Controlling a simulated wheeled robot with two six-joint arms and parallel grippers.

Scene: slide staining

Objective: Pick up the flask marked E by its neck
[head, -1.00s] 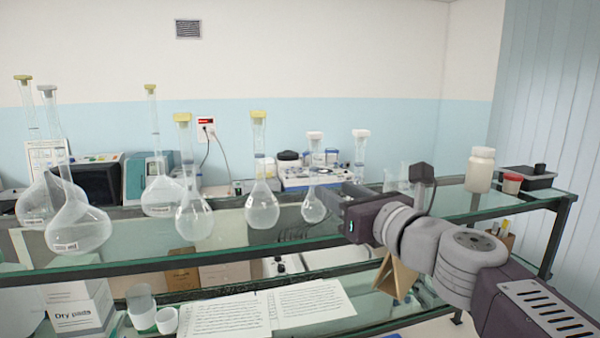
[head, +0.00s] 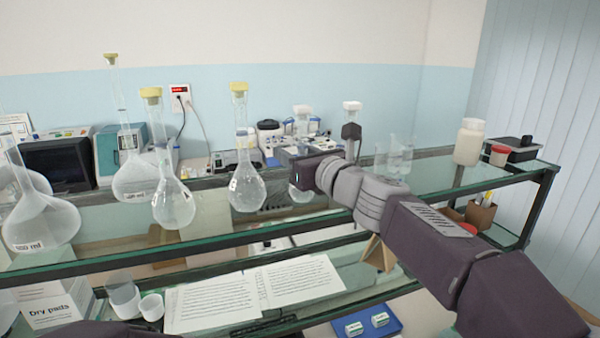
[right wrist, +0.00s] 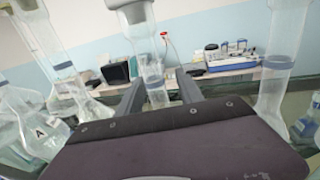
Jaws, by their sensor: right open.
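Several clear long-necked flasks stand on the upper glass shelf. I cannot read a letter E on any of them. In the right wrist view one flask at the left (right wrist: 42,135) bears the letter A. My right gripper (head: 308,168) is open in front of a white-stoppered flask (head: 302,190) and partly covers it in the head view. The right wrist view shows the open fingers (right wrist: 158,86) with a clear flask neck (right wrist: 152,72) between them in the picture; I cannot tell how far beyond the fingertips it stands.
Yellow-stoppered flasks (head: 246,185) (head: 173,203) stand left of the gripper, and another white-stoppered one (head: 352,107) right of it. Beakers (head: 400,158) and a white bottle (head: 469,142) stand further right. Papers (head: 215,302) lie on the lower shelf.

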